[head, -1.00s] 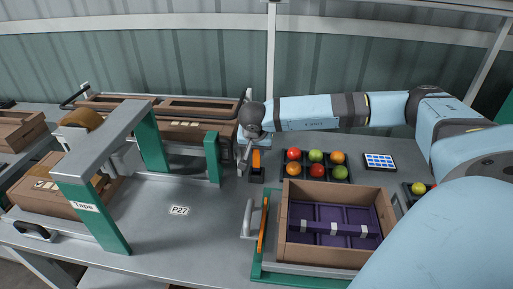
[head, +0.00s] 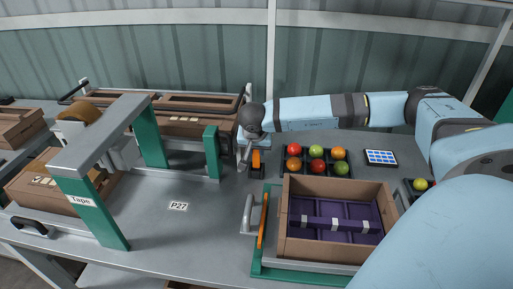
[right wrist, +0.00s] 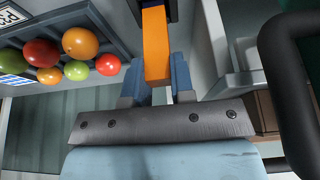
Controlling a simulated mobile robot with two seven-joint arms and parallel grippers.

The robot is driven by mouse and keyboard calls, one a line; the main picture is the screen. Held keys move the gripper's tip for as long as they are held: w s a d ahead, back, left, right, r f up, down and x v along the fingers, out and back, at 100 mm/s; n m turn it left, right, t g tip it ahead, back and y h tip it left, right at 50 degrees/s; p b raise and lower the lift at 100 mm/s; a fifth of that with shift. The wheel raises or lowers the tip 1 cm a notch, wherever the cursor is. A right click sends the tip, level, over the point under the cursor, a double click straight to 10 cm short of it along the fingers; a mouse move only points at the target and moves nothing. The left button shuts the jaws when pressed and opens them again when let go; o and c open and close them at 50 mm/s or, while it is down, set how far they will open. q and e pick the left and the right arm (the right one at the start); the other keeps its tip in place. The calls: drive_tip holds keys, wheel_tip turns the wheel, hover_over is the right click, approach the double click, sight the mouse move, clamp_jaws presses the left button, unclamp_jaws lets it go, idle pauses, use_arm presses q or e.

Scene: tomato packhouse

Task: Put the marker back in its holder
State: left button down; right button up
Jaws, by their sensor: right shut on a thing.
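The orange marker (right wrist: 156,45) is held between the two blue fingers of my right gripper (right wrist: 157,72) in the right wrist view. The marker (head: 256,158) also shows in the head view, beside my right gripper (head: 246,152) at the back of the bench. A small dark holder (head: 256,173) stands right under the marker. In the right wrist view the marker's far end meets a dark shape; I cannot tell how deep it sits in the holder. My left gripper is out of view.
A black tray (head: 315,174) of several tomatoes is just right of the holder. A cardboard box (head: 388,205) with purple inserts stands in front. A tape frame (head: 90,205) and closed cartons (head: 195,127) are left. The bench around label P27 (head: 178,206) is clear.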

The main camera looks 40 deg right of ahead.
drive_tip(key=shift+f+b, duration=0.45)
drive_tip(key=shift+f, duration=0.25)
drive_tip(key=o, duration=0.9)
drive_tip(key=shift+c, duration=1.4)
drive_tip(key=shift+r, duration=0.15)
drive_tip(key=shift+r+p, duration=0.95)
drive_tip(key=shift+r, duration=0.35)
drive_tip(key=shift+r+p, duration=1.15)
drive_tip(key=shift+r, duration=0.95)
